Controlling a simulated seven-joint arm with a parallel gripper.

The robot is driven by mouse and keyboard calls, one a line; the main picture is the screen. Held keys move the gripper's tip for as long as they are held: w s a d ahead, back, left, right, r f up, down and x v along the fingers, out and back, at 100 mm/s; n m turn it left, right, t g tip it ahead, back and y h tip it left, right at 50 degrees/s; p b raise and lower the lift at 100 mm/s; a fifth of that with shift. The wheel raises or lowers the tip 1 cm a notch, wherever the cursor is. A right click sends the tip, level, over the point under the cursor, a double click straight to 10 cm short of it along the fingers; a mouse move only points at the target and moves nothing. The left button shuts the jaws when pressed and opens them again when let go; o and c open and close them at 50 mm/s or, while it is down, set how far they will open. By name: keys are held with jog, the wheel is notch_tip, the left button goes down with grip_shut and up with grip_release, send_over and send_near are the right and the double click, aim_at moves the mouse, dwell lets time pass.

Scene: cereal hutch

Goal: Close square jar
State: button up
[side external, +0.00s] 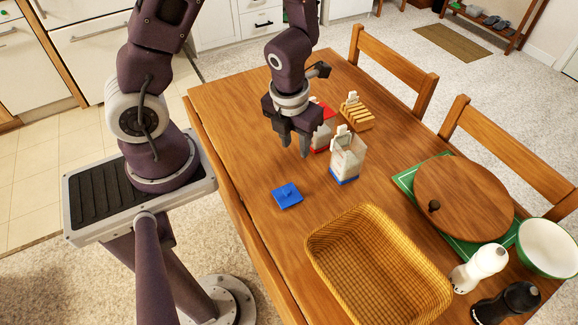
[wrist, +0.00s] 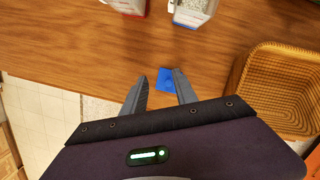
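A square clear jar (side external: 346,158) with a blue base stands upright on the table, with pale contents and a white piece sticking up at its top. It also shows at the top edge of the wrist view (wrist: 194,12), partly cut off. A small square blue lid (side external: 287,196) with a raised knob lies flat on the table, in front of the jar and to its left. In the wrist view the lid (wrist: 163,79) appears between the fingertips. My gripper (side external: 293,149) is open and empty, above the table, left of the jar and behind the lid.
A similar red-based jar (side external: 321,138) stands just behind my gripper, near a slatted wooden holder (side external: 357,118). A wicker basket (side external: 378,270) sits in front. A round wooden board (side external: 463,198), white bowl (side external: 549,248) and white and black shakers are at right. The table's left side is clear.

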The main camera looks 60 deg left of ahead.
aim_at(287, 190)
jog(key=s+f+m, duration=0.1)
jog(key=s+d+f+m+g, duration=0.1)
jog(key=f+m, duration=0.1)
jog(key=s+d+f+m+h, duration=0.1)
jog(key=f+m, duration=0.1)
jog(key=shift+s+f+g, duration=0.15)
jog(key=shift+f+g, duration=0.1)
jog(key=shift+g, duration=0.15)
jog(key=shift+s+f, duration=0.1)
jog(key=shift+f, duration=0.55)
jog(key=shift+w+f, duration=0.2)
jog(key=shift+f, duration=1.2)
jog(key=shift+f, duration=0.1)
jog(key=shift+f, duration=1.45)
jog(key=shift+r, duration=0.1)
grip_shut()
